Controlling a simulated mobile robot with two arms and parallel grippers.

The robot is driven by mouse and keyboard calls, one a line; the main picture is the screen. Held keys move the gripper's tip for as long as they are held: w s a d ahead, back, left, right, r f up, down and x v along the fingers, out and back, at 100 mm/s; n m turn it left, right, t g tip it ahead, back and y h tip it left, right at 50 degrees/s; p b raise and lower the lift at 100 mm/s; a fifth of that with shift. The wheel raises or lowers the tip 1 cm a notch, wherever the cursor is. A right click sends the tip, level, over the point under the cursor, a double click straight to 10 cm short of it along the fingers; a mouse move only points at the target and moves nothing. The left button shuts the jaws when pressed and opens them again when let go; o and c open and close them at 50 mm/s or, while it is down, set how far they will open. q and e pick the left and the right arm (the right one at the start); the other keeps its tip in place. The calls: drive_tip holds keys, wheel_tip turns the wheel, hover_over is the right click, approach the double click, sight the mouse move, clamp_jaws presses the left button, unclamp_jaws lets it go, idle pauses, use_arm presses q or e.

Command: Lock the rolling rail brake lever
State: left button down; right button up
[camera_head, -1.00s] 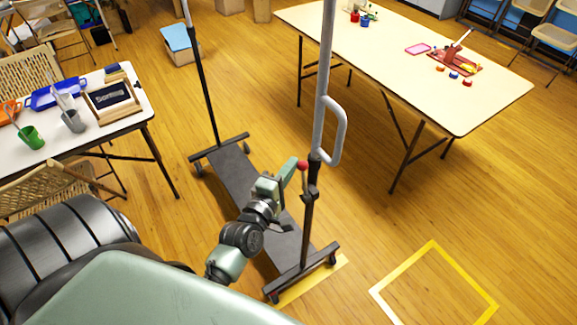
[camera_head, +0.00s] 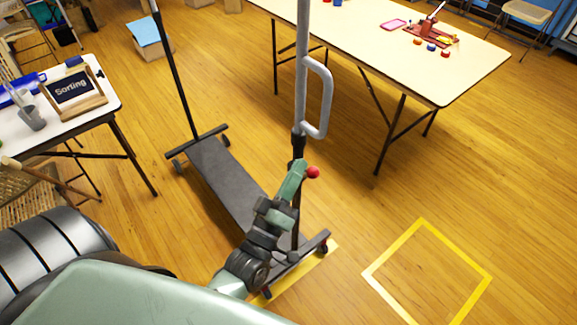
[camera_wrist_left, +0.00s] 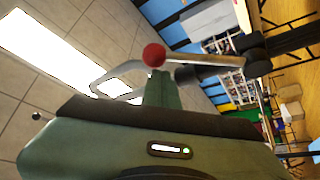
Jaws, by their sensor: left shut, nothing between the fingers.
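The brake lever's red knob (camera_head: 313,172) now shows just right of the rolling rail's front post (camera_head: 297,147), at the dark collar. In the left wrist view the red knob (camera_wrist_left: 154,55) sits at the end of a metal lever rod (camera_wrist_left: 205,60) that runs right to a black hub (camera_wrist_left: 257,55). My left gripper (camera_head: 297,176) is shut and empty, its green fingertips beside the knob and in front of the post. In the wrist view its fingers (camera_wrist_left: 163,92) end just below the knob; whether they touch cannot be told. My right gripper is out of view.
The rail's dark base (camera_head: 222,178) stands on casters, its front end over a yellow floor strip. A grey loop handle (camera_head: 325,98) sticks out above the lever. A long table (camera_head: 470,65) stands behind, a craft table (camera_head: 108,105) at left. A yellow-taped square (camera_head: 422,222) is clear.

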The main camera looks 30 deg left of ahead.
use_arm(q)
drive_tip(key=shift+s+d+f+m+t+h+b, duration=0.15)
drive_tip(key=shift+d+f+m+h+b, duration=0.3)
drive_tip(key=shift+m, duration=0.4)
drive_tip(key=shift+s+d+f+m+t+h+b, duration=0.2)
drive_tip(key=shift+d+f+m+h+b, duration=0.25)
drive_tip(key=shift+m, duration=0.45)
drive_tip(key=shift+s+d+f+m+t+h+b, duration=0.15)
drive_tip(key=shift+d+f+m+h+b, duration=0.25)
drive_tip(key=shift+m, duration=0.45)
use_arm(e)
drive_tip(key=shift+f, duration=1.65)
use_arm(q)
drive_tip(key=shift+r, duration=0.1)
